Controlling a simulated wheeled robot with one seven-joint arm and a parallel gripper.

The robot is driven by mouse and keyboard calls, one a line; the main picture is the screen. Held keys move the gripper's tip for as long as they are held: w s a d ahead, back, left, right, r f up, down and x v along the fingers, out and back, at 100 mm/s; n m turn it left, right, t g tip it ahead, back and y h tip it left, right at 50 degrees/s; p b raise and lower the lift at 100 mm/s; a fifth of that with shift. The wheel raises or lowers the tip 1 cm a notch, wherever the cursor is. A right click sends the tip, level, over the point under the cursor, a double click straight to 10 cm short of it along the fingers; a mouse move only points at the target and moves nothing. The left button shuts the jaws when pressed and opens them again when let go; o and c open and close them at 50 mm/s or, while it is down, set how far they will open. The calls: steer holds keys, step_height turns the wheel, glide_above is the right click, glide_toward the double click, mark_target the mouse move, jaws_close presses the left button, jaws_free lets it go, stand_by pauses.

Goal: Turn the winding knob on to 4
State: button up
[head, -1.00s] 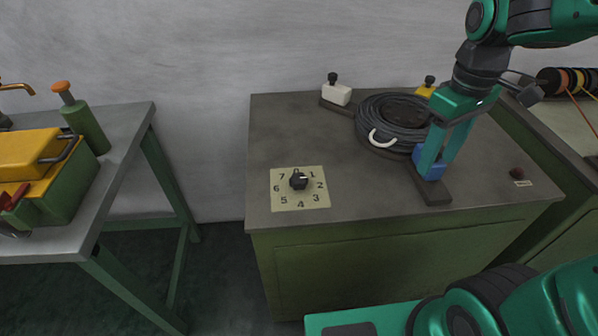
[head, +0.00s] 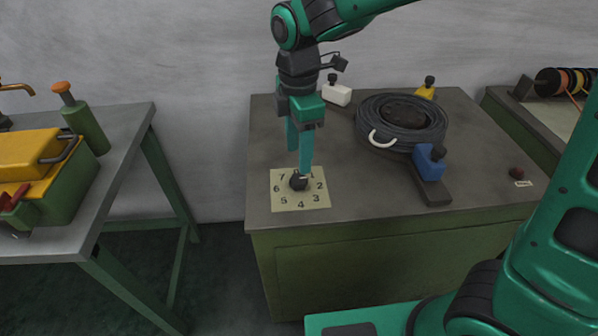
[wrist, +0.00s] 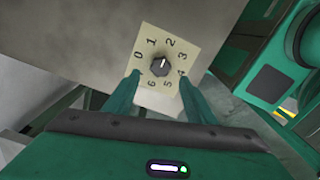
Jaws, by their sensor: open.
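The winding knob (head: 298,182) is a small black knob on a cream dial plate (head: 318,202) marked with numbers, near the left front of the green bench. In the wrist view the knob (wrist: 160,66) shows a white mark that seems to point between 1 and 2; the exact setting is hard to tell. My gripper (head: 299,164) points down over the dial and is open. In the wrist view my gripper (wrist: 159,77) has one finger on each side of the knob, apart from it. The left finger hides the 7; the 4 is beside the right fingertip.
A dark coil (head: 400,122) with a white handle lies right of the dial. Blue (head: 428,163), white (head: 338,95) and yellow (head: 425,92) blocks surround it. Bare bench top lies between dial and coil.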

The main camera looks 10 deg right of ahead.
mark_target(299, 178)
step_height(299, 178, down, 8)
steer(key=shift+r, duration=0.25)
steer(key=c, duration=1)
